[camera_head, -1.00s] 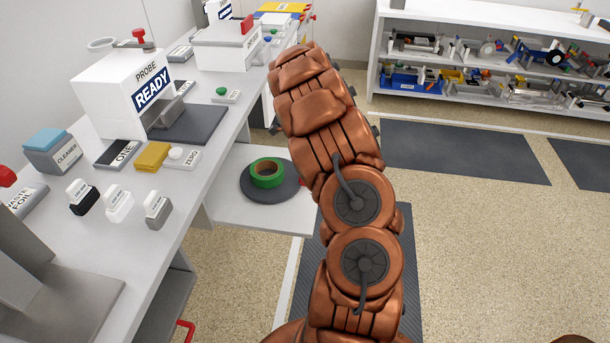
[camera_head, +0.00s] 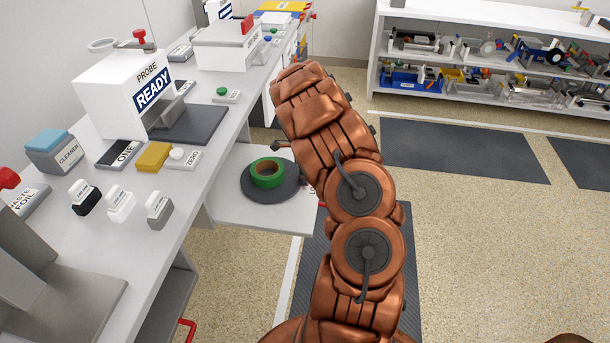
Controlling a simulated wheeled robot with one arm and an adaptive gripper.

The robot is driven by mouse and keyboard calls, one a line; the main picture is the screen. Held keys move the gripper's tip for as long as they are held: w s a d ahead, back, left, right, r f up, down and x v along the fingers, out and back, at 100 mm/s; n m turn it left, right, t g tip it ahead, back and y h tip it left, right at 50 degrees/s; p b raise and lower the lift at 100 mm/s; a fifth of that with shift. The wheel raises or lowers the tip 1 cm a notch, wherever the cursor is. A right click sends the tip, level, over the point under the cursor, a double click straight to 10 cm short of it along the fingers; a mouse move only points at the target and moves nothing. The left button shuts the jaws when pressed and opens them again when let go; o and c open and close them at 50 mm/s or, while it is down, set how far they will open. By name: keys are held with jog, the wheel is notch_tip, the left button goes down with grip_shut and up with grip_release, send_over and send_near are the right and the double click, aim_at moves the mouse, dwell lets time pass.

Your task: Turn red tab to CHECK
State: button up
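Several red parts show, and no readable CHECK mark tells which is the tab. A red knob (camera_head: 139,35) tops the white PROBE unit (camera_head: 108,88), whose side sign reads READY. A red upright tab (camera_head: 247,24) stands on the white box (camera_head: 228,48) farther along the bench. Another red knob (camera_head: 8,178) is cut off at the left edge. My copper arm rises through the middle, right of the bench. My gripper is not visible; it is hidden behind the arm links. I see no contact with any red part.
A green tape ring (camera_head: 267,173) lies on a dark disc on the lower shelf, close to my arm. Floor to the right is clear before the shelving (camera_head: 480,105).

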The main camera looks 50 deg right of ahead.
grip_shut()
